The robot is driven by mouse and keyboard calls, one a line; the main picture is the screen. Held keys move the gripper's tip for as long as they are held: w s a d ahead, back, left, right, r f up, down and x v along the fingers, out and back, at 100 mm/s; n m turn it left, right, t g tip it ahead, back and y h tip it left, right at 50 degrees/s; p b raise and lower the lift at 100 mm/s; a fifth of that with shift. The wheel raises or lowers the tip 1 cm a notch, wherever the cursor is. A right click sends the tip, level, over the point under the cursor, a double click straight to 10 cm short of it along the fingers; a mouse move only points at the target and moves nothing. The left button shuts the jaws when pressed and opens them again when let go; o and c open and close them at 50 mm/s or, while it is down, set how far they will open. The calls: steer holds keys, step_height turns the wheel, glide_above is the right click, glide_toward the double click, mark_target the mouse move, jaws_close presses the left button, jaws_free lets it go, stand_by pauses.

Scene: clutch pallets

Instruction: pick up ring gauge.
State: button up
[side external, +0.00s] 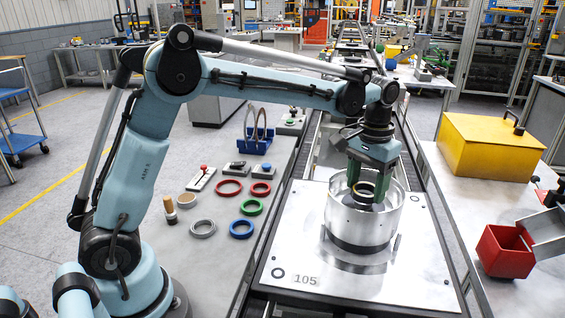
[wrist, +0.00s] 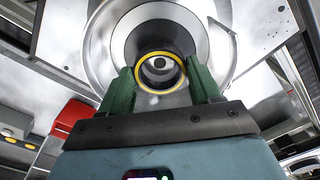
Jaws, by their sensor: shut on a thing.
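The ring gauge, a dark ring with a yellow rim, sits between my green fingers in the wrist view (wrist: 160,91) and shows at the mouth of the metal drum in the side view (side external: 365,200). My gripper (side external: 368,190) points down into the open top of the silver drum (side external: 362,222) and is shut on the ring gauge. In the wrist view my gripper (wrist: 160,88) has one finger on each side of the ring. The drum stands upright on a pale pallet marked 105 (side external: 425,290). Whether the ring touches anything below it is hidden.
Several loose rings, including a red one (side external: 229,187) and a blue one (side external: 241,228), lie on the bench at left. A blue rack (side external: 255,147) stands behind them. A yellow box (side external: 489,150) and a red bin (side external: 503,257) are at right. The drum wall surrounds my fingers.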

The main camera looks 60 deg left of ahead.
steer(key=shift+r, duration=0.95)
steer(key=s+d+r, duration=0.6)
steer(key=s+d, duration=0.1)
steer(key=d, duration=0.2)
steer(key=a+n, duration=0.2)
steer(key=a, duration=0.1)
steer(key=a+f+n, duration=0.1)
steer(key=a, duration=0.3)
steer(key=s+a+f+n, duration=0.1)
steer(key=a+n, duration=0.1)
steer(key=a, duration=0.1)
steer(key=shift+a+f+n, duration=0.15)
steer(key=shift+a+n, duration=0.05)
steer(key=shift+n, duration=0.1)
steer(key=s+a+f+n, duration=0.2)
steer(key=s+a+n, duration=0.15)
steer(key=a, duration=0.35)
steer(key=n, duration=0.9)
glide_above(218, 208)
steer(key=f, duration=1.1)
steer(key=shift+w+d+f, duration=0.1)
steer(key=shift+d+f, duration=0.25)
steer(key=shift+d, duration=0.05)
steer(key=shift+a+f, duration=0.3)
steer(key=shift+a, duration=0.15)
steer(key=shift+f, duration=1.95)
